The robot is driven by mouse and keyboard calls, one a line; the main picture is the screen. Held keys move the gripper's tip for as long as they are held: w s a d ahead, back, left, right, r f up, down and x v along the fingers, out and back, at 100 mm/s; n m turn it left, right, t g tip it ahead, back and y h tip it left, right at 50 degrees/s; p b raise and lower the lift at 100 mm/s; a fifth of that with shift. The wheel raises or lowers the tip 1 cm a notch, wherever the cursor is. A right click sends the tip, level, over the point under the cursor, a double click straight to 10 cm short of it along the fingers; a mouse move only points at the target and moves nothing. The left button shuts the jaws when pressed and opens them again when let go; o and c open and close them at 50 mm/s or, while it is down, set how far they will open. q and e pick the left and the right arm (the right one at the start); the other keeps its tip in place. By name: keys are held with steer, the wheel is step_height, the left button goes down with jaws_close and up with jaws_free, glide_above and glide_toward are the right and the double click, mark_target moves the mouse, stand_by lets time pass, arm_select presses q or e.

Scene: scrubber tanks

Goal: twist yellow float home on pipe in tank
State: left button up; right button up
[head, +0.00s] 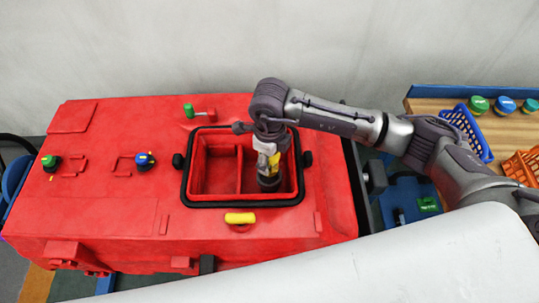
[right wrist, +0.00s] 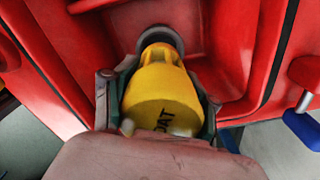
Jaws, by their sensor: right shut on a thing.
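The yellow float (right wrist: 160,98) fills the middle of the right wrist view, with part of its dark lettering showing. My right gripper (right wrist: 157,112) is shut on it, one finger on each side. Beyond the float's narrow end is the grey round pipe end (right wrist: 160,36); the float's narrow end overlaps it, and I cannot tell how far it is seated. In the head view, my right gripper (head: 267,160) reaches down into the right compartment of the red tank (head: 215,165), and a bit of the float (head: 274,161) shows beside it. My left gripper is not in view.
A black rim (head: 222,204) frames the tank opening, and a red divider splits it. Green (head: 49,162) and blue (head: 145,160) knobs stand left. A wooden table with a blue basket (head: 468,130) and orange basket (head: 524,165) stands right.

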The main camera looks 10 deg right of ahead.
steer(key=shift+f, duration=0.3)
steer(key=shift+f+n+b, duration=0.15)
steer(key=shift+n+b, duration=0.45)
steer(key=shift+b, duration=0.2)
steer(key=shift+n+b, duration=0.35)
steer(key=shift+n, duration=0.25)
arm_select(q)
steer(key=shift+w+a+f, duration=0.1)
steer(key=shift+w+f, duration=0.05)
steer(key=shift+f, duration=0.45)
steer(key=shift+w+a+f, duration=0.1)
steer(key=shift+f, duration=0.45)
arm_select(e)
steer(key=shift+r, duration=0.2)
steer(key=shift+f+n+b, duration=0.2)
steer(key=shift+n+b, duration=0.7)
steer(key=shift+n, duration=0.3)
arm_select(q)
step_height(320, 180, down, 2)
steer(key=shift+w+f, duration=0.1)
arm_select(e)
steer(key=shift+r, duration=0.2)
